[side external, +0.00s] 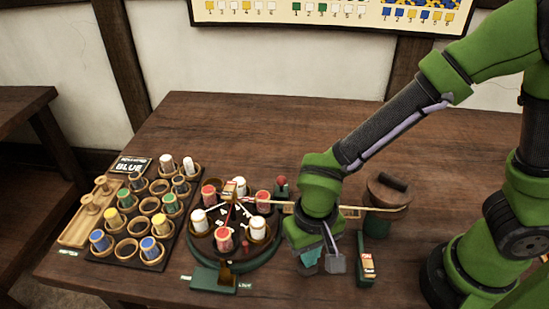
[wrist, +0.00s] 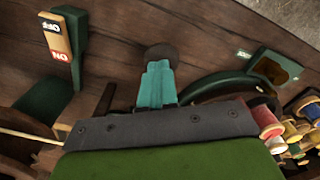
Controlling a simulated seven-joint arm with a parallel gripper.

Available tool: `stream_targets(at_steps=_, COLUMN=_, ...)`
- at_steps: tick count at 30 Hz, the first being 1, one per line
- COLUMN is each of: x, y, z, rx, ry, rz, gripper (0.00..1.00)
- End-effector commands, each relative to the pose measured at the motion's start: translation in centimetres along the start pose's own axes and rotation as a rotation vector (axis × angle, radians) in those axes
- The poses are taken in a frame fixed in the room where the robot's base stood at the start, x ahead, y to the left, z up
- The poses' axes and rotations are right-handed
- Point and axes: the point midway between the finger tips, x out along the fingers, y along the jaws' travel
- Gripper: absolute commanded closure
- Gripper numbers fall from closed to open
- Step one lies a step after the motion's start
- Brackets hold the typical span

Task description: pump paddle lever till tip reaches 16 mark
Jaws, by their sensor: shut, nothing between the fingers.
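My gripper (side external: 310,257) hangs low over the table's front, between the round green stand and the ON/OFF block. Its teal fingers are shut together and also show in the wrist view (wrist: 157,82). A dark brown rounded pad (wrist: 162,53), possibly the paddle of the lever, shows just beyond the fingertips; I cannot tell whether they touch it. The fingers and arm hide it in the side view. I cannot make out the rope's tip or the 16 mark.
The round green stand (side external: 262,262) carries red and white spools. A rack (side external: 116,236) of coloured spools stands left. A green block with an ON/OFF plate (side external: 367,265) stands right of my gripper, also in the wrist view (wrist: 57,45). A green holder (side external: 215,280) sits at the front edge.

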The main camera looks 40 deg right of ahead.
Motion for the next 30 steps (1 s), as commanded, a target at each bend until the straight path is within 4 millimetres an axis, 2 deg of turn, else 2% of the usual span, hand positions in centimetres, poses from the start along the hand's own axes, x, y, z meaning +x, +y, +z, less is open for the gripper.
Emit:
stream_targets(at_steps=18, x=-5.5, y=0.1, z=-0.2, rx=0.0, ry=0.001, rz=-0.002, gripper=1.0)
stream_targets(at_steps=30, x=-5.9, y=0.2, z=-0.2, rx=-0.001, ry=0.0, rz=0.0, gripper=1.0)
